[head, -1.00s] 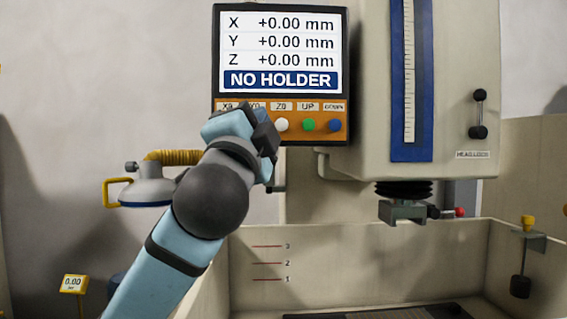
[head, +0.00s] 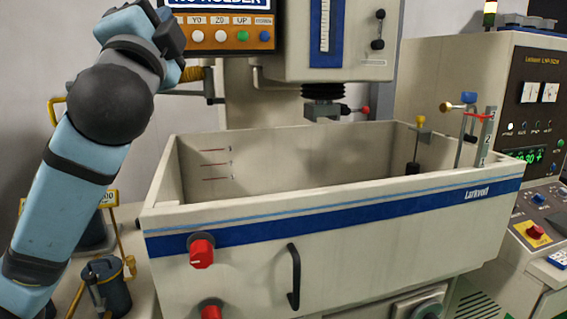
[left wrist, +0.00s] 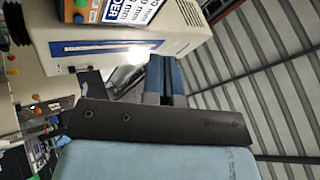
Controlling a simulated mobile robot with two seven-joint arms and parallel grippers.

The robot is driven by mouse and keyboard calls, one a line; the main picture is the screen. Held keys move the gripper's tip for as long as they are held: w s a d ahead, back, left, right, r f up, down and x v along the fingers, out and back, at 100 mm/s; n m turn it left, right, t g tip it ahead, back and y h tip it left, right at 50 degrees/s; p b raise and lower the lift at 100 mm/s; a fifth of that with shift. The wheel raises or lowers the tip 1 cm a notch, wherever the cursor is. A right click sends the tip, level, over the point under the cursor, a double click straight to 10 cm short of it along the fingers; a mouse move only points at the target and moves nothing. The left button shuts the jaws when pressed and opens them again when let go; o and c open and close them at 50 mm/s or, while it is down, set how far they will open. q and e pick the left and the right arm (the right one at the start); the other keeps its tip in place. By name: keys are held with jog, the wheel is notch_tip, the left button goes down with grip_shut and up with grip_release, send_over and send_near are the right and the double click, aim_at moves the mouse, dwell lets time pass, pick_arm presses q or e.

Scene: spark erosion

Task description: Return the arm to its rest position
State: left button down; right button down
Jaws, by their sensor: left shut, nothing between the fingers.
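My left arm rises along the left side of the head view. Its gripper (head: 172,32) is at the top left, raised in front of the control panel (head: 225,37) and close to its lower left edge in the picture. In the left wrist view, the two fingers (left wrist: 165,75) lie side by side, shut with nothing between them. The fingertips are hard to make out in the head view. My right gripper is in neither view.
The open work tank (head: 330,215) fills the middle, with red knobs (head: 201,253) and a handle (head: 293,276) on its front. The machine head (head: 335,45) hangs above it. A control cabinet (head: 480,95) stands at right, a small dark canister (head: 106,285) at lower left.

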pick_arm(q)
jog(key=w+a+n+g+y, duration=0.1)
jog(key=a+y, duration=0.8)
jog(key=a, duration=1.3)
jog(key=w+a+f+m+g+h, duration=0.1)
jog(key=w+f+g+h, duration=0.2)
jog(key=f, duration=1.3)
jog(key=w+f+m+g+h, duration=0.15)
jog(key=w+f+h, duration=0.3)
jog(key=f, duration=1.05)
jog(key=s+a+f+n+g+h, duration=0.1)
jog(key=s+f+g, duration=0.15)
jog(key=f, duration=0.85)
jog(key=s+f+g+h, duration=0.1)
jog(key=s+f+g, duration=0.15)
jog(key=f, duration=0.95)
jog(key=s+a+f+n+g+h, duration=0.25)
jog(key=s+f+g, duration=0.25)
jog(key=s+f, duration=1.8)
jog(key=s+d+f+n+t+p, duration=0.1)
jog(key=d+n, duration=0.8)
jog(key=d, duration=1.4)
jog(key=shift+s+f+n+t, duration=0.15)
jog(key=shift+s+n+t, duration=0.25)
jog(key=shift+s, duration=0.25)
